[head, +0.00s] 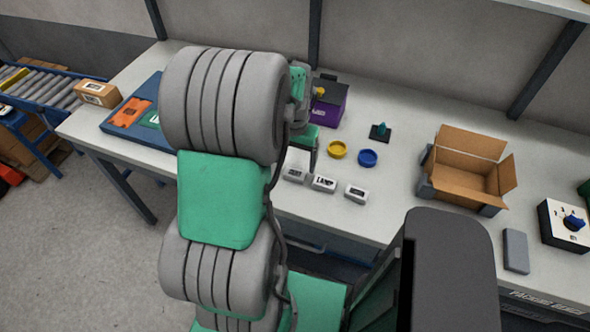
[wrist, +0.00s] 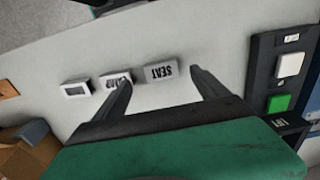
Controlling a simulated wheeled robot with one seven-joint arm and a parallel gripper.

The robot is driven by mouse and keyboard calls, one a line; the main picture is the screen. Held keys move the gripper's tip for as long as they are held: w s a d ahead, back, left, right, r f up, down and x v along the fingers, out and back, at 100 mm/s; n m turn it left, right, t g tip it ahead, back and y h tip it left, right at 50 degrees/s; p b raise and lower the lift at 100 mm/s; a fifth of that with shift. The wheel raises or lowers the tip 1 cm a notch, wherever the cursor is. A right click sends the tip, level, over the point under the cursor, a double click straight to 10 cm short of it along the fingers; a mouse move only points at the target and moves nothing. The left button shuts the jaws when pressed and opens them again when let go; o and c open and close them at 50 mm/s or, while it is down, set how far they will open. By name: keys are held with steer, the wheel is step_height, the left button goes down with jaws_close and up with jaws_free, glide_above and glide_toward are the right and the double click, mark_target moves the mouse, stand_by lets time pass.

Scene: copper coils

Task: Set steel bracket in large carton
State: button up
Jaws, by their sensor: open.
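The open brown carton (head: 467,160) stands at the right of the bench in the head view, with dark grey corner pieces. A corner of it shows at the lower left of the wrist view (wrist: 14,160). I cannot pick out a steel bracket for certain. Three small pale blocks lie in a row: one reads SEAT (wrist: 161,73), one LAMP (head: 323,183), and the third has a dark label (head: 356,194). My gripper (wrist: 161,78) is open and empty. Its fingertips lie either side of the SEAT block in the wrist view; the height above it is unclear.
Yellow (head: 337,149) and blue (head: 368,158) rings, a purple box (head: 328,108) and a dark plate with a teal knob (head: 380,132) sit behind the blocks. A grey slab (head: 515,251) and knob box (head: 566,224) are at right. A button panel (wrist: 283,75) is beside the gripper.

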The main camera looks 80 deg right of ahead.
mark_target(294, 174)
step_height(294, 174, down, 6)
steer(key=shift+r+p, duration=0.2)
steer(key=shift+p, duration=0.5)
steer(key=shift+w, duration=0.1)
steer(key=c, duration=1.6)
steer(key=shift+r, duration=0.15)
